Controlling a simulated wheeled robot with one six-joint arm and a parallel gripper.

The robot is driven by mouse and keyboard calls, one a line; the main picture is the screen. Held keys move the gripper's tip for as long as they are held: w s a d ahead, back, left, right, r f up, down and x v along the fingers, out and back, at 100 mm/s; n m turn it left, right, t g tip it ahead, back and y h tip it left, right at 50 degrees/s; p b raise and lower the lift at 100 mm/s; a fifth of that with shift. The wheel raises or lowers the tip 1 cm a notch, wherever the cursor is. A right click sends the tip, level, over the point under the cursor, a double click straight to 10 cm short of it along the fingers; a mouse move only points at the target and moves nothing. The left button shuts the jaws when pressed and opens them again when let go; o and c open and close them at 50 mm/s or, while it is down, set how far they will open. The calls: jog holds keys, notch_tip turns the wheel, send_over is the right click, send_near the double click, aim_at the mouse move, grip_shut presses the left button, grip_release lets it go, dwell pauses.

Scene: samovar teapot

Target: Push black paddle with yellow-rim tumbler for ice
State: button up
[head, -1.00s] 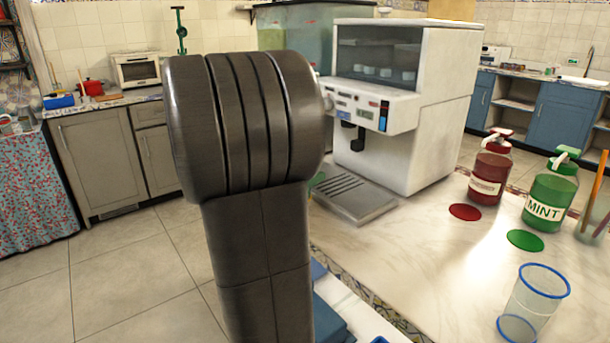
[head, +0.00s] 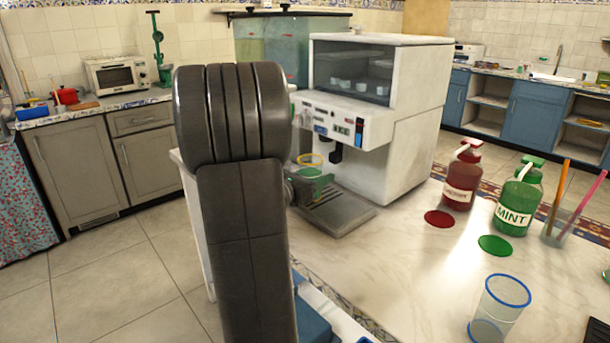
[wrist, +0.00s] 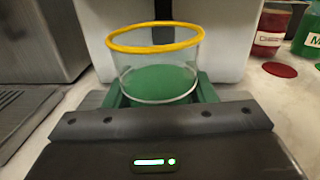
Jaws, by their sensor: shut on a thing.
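The yellow-rim tumbler (head: 310,160) is clear and upright, in front of the white dispenser (head: 385,140) at its left side. My gripper (wrist: 158,92) is shut on the tumbler, with green fingers on both sides of its wall. Green shows through the lower part of the tumbler; I cannot tell whether it is inside or behind. The black paddle (head: 336,153) hangs under the dispenser's front panel, to the right of the tumbler in the head view. In the wrist view a dark upright shape, likely the paddle (wrist: 163,12), is behind the rim; contact cannot be told.
A slotted metal drip tray (head: 340,212) lies below the paddle. The red bottle (head: 462,180), green MINT bottle (head: 517,205) and blue-rim tumbler (head: 500,305) stand on the counter to the right. My arm hides part of the left side.

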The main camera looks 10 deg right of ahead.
jog(key=shift+w+d+f+b, duration=0.2)
jog(key=shift+w+d+b, duration=0.15)
jog(key=shift+d+b, duration=0.3)
jog(key=shift+r+b+x, duration=0.2)
jog(key=shift+b+x, duration=0.5)
jog(key=shift+x, duration=0.3)
jog(key=shift+b+x, duration=0.35)
jog(key=shift+x, duration=0.6)
jog(key=shift+s, duration=0.15)
jog(key=shift+b+v, duration=1.05)
jog(key=shift+v, duration=1.35)
jog(key=shift+a, duration=0.2)
